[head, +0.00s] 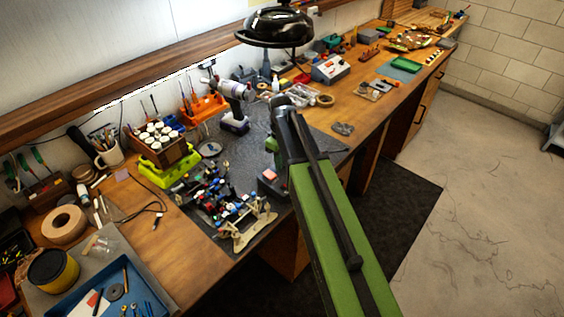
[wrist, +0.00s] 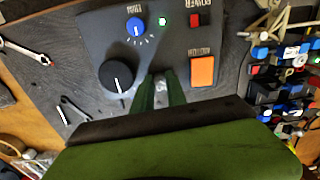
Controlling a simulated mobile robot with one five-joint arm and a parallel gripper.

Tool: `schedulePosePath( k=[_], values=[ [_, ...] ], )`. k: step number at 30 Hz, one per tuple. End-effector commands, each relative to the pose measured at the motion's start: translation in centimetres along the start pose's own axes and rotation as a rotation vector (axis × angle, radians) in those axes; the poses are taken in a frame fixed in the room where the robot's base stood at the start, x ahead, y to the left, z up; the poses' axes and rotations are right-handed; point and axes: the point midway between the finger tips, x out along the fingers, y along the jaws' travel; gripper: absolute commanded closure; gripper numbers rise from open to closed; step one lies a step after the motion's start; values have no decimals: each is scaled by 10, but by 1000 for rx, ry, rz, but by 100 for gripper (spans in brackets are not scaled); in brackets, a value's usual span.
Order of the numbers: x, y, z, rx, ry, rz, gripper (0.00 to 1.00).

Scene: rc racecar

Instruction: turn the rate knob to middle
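In the wrist view a dark grey control panel (wrist: 150,50) shows upside down. A large black knob (wrist: 117,75) with a white pointer line sits on it; its label is not visible, but it appears to be the rate knob. Its pointer points toward the bottom of the picture. My gripper (wrist: 160,76) is just right of this knob, apart from it, with a narrow gap between its two dark green fingers and nothing clearly held. In the head view part of the grey control box (head: 268,179) shows beside my green arm, which hides much of the gripper.
A blue trim knob (wrist: 135,26), a green light, a red power switch (wrist: 196,20) and an orange button (wrist: 202,71) share the panel. Cluttered small parts (wrist: 288,80) lie to the right. A wrench (wrist: 25,50) lies left on the dark mat.

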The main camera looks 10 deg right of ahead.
Motion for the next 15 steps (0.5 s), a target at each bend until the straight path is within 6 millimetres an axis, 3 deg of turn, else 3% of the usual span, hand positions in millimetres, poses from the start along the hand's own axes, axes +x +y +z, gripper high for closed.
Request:
schedulePosePath(
  k=[3,15],
  values=[
    [0,0,0,0,0,-1,100],
    [0,2,2,30,0,-1,100]
  ],
)
